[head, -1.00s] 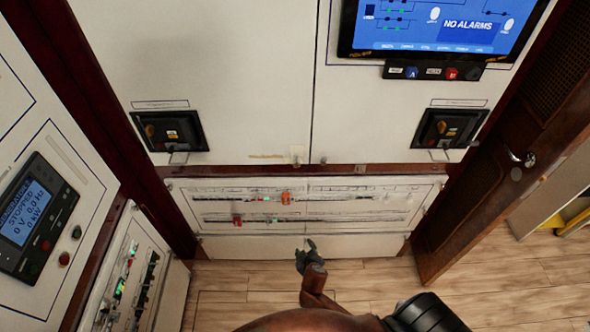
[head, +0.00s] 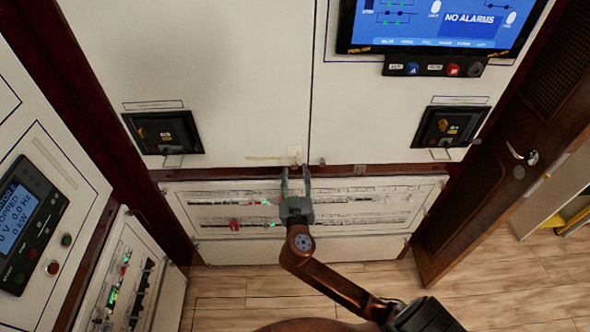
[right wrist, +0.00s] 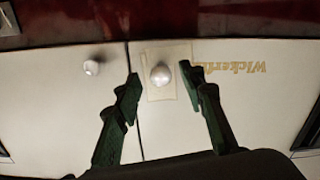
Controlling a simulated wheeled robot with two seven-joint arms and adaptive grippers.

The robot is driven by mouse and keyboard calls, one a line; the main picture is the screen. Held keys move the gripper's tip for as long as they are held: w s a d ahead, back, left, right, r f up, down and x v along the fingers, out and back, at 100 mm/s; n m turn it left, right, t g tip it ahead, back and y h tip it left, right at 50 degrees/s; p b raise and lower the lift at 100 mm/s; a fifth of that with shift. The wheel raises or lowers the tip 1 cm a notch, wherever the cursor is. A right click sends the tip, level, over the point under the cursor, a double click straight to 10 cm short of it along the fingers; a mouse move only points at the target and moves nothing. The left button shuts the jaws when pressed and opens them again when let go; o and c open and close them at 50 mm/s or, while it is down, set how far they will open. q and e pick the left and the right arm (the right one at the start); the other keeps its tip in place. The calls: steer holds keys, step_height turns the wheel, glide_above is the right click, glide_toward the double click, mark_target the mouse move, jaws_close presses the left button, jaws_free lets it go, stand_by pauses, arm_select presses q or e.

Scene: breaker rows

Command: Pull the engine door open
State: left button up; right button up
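Two tall white cabinet doors meet at a vertical seam, a left door (head: 215,75) and a right door (head: 345,110). Both look shut. No readable label says which is the engine door. A pale round knob (right wrist: 160,75) on a small cream plate sits at the left door's lower inner corner. A second small knob (right wrist: 91,67) is on the right door. My right gripper (head: 296,171) is open just below the plate (head: 295,154). In the right wrist view its fingers stand on either side of the first knob, with gaps. My left gripper is out of view.
A low breaker panel (head: 345,205) lies below the doors. A blue screen (head: 430,22) is on the right door. A brown wooden door (head: 505,165) with a metal handle stands at right. Wood floor (head: 225,290) is clear.

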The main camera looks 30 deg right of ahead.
steer(key=shift+x, duration=1)
steer(key=shift+a, duration=0.1)
jaws_close()
